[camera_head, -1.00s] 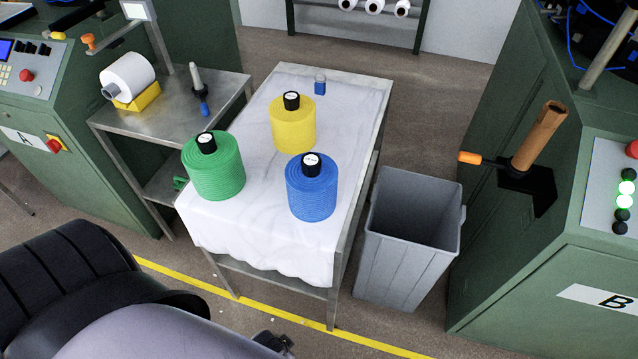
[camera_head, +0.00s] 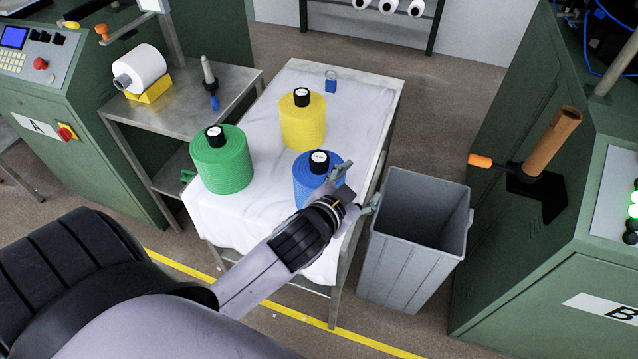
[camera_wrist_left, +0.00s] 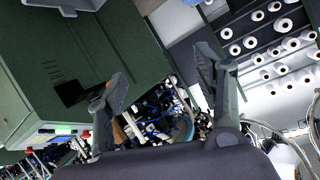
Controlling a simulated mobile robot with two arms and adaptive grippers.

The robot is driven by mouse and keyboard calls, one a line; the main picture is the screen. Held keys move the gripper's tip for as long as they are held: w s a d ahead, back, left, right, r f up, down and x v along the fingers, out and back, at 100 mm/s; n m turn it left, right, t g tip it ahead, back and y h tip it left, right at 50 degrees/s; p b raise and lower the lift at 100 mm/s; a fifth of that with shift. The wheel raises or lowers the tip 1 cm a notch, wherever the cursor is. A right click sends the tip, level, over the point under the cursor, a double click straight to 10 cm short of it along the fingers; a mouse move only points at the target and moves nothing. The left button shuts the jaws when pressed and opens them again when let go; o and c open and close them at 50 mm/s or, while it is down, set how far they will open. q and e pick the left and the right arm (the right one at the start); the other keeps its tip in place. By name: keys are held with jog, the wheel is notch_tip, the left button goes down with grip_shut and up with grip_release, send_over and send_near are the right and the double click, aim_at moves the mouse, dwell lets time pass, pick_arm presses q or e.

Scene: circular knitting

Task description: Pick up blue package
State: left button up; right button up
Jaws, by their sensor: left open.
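The blue package (camera_head: 308,185), a ribbed yarn cone with a black core top, stands upright on a white-covered table (camera_head: 240,228). My left gripper (camera_head: 360,186) is open above the table's right edge, overlapping the blue package's right side in the head view. I cannot tell whether they touch. My forearm and wrist hide the package's lower right part. In the left wrist view, the open gripper (camera_wrist_left: 162,85) has nothing between its fingers, and the blue package does not show. My right gripper is not in view.
A yellow package (camera_head: 303,125) stands behind the blue one and a green package (camera_head: 222,165) to its left. A small blue item (camera_head: 331,86) lies at the table's back. A grey bin (camera_head: 410,255) stands close to the table's right side. Green machines flank the area.

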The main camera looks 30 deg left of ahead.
pick_arm(q)
jog(key=w+d+r+m+t+h, duration=0.3)
jog(key=d+r+t, duration=0.1)
jog(key=r, duration=0.5)
jog(key=w+d+r+m+t+h, duration=0.3)
jog(key=w+r+m, duration=0.1)
jog(key=r, duration=0.4)
jog(key=s+d+r+m+g+h, duration=0.25)
jog(key=d+m+g+h, duration=0.4)
jog(key=m, duration=0.35)
jog(key=s+d+r+m+g+h, duration=0.2)
jog(key=d+r+m+g+h, duration=0.2)
jog(key=d+m+g+h, duration=0.45)
jog(key=m+g+y, duration=0.4)
jog(key=g+y, duration=0.1)
jog(key=y, duration=1.6)
send_over(319, 156)
notch_tip(319, 156, down, 10)
notch_tip(319, 156, down, 11)
jog(key=shift+d+f+p, duration=0.1)
jog(key=shift+p, duration=0.5)
notch_tip(319, 156, down, 4)
jog(key=shift+p, duration=1.2)
jog(key=shift+f, duration=0.6)
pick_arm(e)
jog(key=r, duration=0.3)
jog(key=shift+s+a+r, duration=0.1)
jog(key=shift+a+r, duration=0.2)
